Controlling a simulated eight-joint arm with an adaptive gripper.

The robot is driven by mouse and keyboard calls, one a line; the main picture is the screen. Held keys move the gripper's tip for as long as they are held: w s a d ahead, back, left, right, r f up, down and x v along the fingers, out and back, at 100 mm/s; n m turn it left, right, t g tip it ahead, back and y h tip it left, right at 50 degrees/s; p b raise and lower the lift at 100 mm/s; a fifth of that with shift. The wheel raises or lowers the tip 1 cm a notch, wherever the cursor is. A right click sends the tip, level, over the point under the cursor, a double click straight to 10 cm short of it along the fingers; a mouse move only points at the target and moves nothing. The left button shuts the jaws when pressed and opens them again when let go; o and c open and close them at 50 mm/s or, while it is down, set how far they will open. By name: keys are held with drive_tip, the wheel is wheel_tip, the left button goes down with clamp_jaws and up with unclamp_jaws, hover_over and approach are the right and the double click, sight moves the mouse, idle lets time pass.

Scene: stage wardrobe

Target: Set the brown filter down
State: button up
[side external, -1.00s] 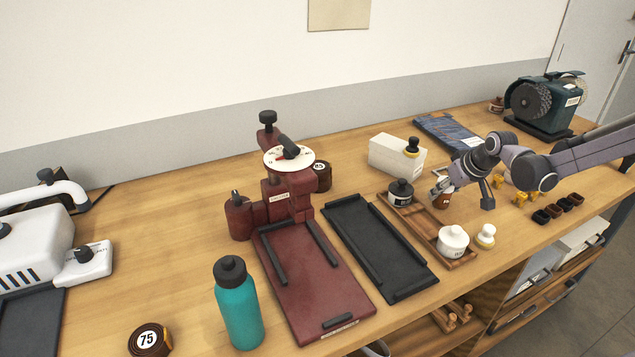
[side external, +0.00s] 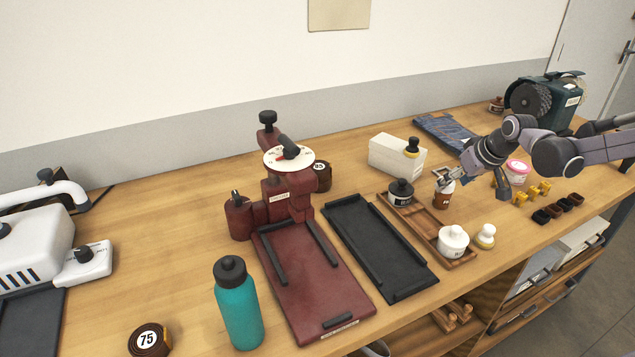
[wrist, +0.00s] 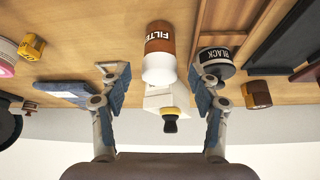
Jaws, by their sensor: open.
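The brown filter jar (side external: 442,198), with a white top, stands on the bench close against the right edge of the wooden tray (side external: 423,226). In the wrist view the jar (wrist: 160,42) shows its FILTER label, with bare bench to its left and the tray edge to its right. My gripper (side external: 447,178) is open and empty just above and behind the jar. In the wrist view its fingers (wrist: 158,88) are spread wide, with the jar's white end between and beyond them. The jar appears clear of both fingers.
The BLACK jar (side external: 400,192) and a white jar (side external: 453,241) sit in the tray. A white block (side external: 396,156) stands behind. A pink-labelled tub (side external: 517,170), yellow pieces (side external: 530,194) and dark pieces (side external: 558,207) lie to the right.

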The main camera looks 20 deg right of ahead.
drive_tip(key=v, duration=0.6)
drive_tip(key=s+a+n+t, duration=0.1)
drive_tip(key=s+a, duration=1)
drive_tip(key=s, duration=0.5)
drive_tip(key=shift+a+y, duration=0.15)
drive_tip(key=shift+y, duration=0.25)
